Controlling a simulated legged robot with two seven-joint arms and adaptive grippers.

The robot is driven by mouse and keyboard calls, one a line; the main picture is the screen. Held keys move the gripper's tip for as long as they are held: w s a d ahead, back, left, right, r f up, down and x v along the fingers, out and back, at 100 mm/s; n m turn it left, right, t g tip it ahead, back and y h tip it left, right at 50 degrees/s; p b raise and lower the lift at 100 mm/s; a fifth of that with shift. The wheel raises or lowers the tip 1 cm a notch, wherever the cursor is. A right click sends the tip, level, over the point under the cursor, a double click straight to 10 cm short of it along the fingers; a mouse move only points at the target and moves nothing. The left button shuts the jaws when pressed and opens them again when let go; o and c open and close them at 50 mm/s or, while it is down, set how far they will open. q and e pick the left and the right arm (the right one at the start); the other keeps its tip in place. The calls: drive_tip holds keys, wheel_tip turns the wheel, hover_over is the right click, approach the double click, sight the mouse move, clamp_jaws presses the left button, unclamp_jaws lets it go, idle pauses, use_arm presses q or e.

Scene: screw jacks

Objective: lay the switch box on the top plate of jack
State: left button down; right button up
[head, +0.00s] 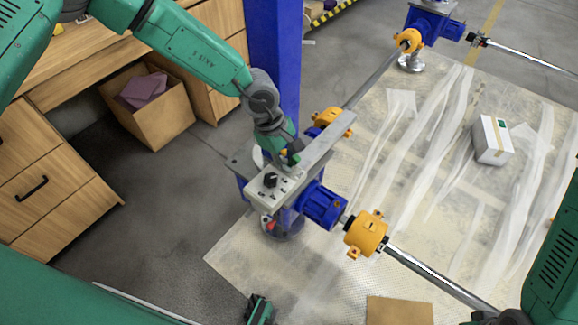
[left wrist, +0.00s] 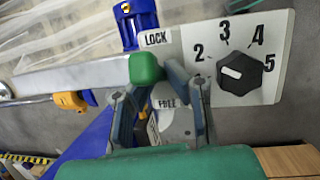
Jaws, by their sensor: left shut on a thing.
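The switch box (head: 285,197) is a pale box with a black knob on its face. In the left wrist view its panel (left wrist: 281,30) shows LOCK, FREE and numbers around the knob, with a green ball-ended lever (left wrist: 146,67). My left gripper (head: 289,157) is shut on the switch box at the lever side; it also shows in the left wrist view (left wrist: 160,92). A dark green part (head: 258,308) at the bottom edge may be my right gripper.
Orange couplings (head: 366,234) and a steel shaft (head: 440,277) extend from the jack. A second jack (head: 430,25) stands behind. A white carton (head: 493,139) lies on the plastic-covered floor. A wooden desk and an open cardboard box (head: 150,118) are at left, near a blue post (head: 273,60).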

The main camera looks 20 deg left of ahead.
use_arm(q)
drive_tip(key=shift+w+d+f+b, duration=0.2)
drive_tip(key=shift+f+b, duration=0.2)
drive_tip(key=shift+b, duration=0.05)
drive_tip(key=f+b, duration=0.4)
drive_tip(key=f, duration=0.1)
drive_tip(key=shift+a, duration=0.2)
drive_tip(key=shift+d+f+b, duration=0.1)
drive_tip(key=shift+f+b, duration=0.6)
drive_tip(key=shift+b, duration=0.2)
drive_tip(key=shift+f, duration=0.4)
idle(0.4)
